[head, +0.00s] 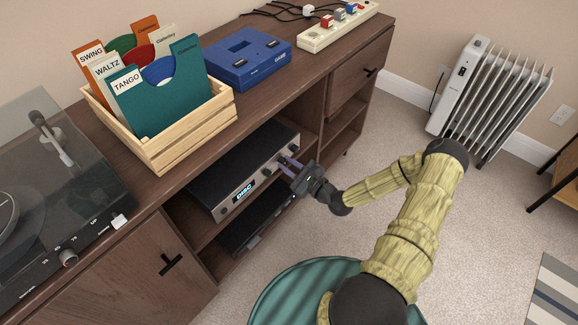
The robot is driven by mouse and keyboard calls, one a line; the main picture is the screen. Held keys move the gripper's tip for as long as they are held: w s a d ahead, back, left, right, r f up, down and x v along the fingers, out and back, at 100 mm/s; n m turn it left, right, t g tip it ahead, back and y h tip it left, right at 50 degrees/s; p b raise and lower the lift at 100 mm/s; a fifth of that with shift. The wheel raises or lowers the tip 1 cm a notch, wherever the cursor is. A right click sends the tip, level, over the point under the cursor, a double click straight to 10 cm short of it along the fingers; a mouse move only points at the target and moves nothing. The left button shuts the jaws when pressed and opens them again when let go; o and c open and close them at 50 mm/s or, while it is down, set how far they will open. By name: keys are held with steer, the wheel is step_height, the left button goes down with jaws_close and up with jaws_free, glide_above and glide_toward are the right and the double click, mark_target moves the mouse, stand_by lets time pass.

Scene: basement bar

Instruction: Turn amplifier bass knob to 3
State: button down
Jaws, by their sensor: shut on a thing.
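The amplifier (222,205) is a black unit with a silver front and a lit display reading "DISC". It sits on the upper open shelf of the wooden cabinet. My gripper (285,164) reaches in from the right, at the right part of the amplifier's front. It is shut on a knob there, its fingers pointing left toward the panel. The fingers hide the knob, and its marks and setting are too small to read. A few small round controls show along the front between the display and my gripper.
A second dark unit (255,222) sits on the shelf below. On the cabinet top (255,88) stand a turntable (40,180), a wooden record crate (190,137), a blue case (247,62) and a power strip (325,36). A radiator (490,95) stands at the right; carpet lies between.

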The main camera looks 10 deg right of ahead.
steer(key=shift+s+f+m, duration=0.1)
steer(key=shift+f+m, duration=0.05)
steer(key=shift+m, duration=0.75)
steer(key=c, duration=1.3)
jaws_free()
steer(key=p+v, duration=0.1)
steer(key=v, duration=1.6)
steer(key=shift+s+d+p, duration=0.1)
steer(key=shift+s+p, duration=0.05)
steer(key=shift+p, duration=0.25)
